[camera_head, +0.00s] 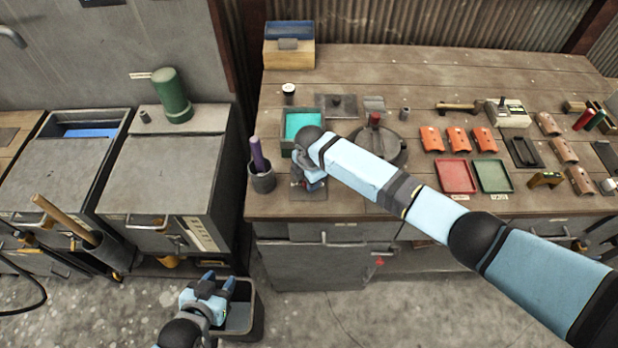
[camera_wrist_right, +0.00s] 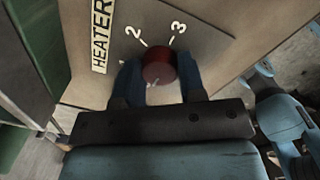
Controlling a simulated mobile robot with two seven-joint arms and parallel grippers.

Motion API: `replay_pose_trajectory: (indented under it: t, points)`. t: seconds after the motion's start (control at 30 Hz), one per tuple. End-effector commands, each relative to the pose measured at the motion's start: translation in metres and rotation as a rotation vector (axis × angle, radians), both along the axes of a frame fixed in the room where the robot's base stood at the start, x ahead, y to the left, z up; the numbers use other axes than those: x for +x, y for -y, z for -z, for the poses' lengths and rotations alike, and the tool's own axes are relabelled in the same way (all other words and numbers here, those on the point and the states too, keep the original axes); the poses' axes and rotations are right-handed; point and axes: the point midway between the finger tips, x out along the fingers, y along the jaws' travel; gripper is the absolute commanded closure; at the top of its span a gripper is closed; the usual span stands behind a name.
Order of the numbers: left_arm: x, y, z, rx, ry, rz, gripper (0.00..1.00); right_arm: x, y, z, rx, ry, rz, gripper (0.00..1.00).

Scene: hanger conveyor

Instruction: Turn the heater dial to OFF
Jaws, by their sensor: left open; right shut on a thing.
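The heater dial is a dark red round knob (camera_wrist_right: 158,68) on a brownish panel (camera_wrist_right: 205,38) in the right wrist view. A label reading HEATER (camera_wrist_right: 100,35) and the numerals 2 and 3 show beside it; no OFF mark is visible. My right gripper (camera_wrist_right: 160,78) is shut on the knob, one blue finger on each side. In the head view, my right gripper (camera_head: 311,180) is at the bench's left front and largely hides the dial. My left gripper (camera_head: 213,289) is open, low over a dark bin (camera_head: 240,322).
A cup with a purple-handled tool (camera_head: 262,181) stands just left of my right gripper. My right arm crosses above the bench front. Two grey cabinets stand left.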

Motion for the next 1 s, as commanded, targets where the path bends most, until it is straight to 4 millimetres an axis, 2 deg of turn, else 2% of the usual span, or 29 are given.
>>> replay_pose_trajectory:
  t: [0.57, 0.6, 0.67, 0.7, 1.0]
  points:
    - [0.0004, -0.0010, 0.0001, 0.003, 0.001, 0.002, 0.57, 0.0010, -0.0012, -0.0020, 0.003, 0.003, -0.030, 0.87]
    - [0.0006, -0.0011, 0.0000, 0.003, 0.002, 0.002, 0.57, 0.0010, -0.0012, -0.0020, 0.003, 0.003, -0.030, 0.54]
    - [0.0011, -0.0011, -0.0001, 0.003, 0.002, 0.002, 0.57, 0.0009, -0.0011, -0.0018, 0.003, 0.003, -0.029, 0.40]
    - [0.0015, -0.0011, -0.0003, 0.003, 0.003, 0.002, 0.57, 0.0008, -0.0010, -0.0016, 0.002, 0.002, -0.029, 0.38]
    - [0.0024, -0.0009, 0.0000, 0.002, 0.004, 0.001, 0.57, 0.0004, -0.0004, -0.0031, 0.002, 0.001, -0.028, 0.38]
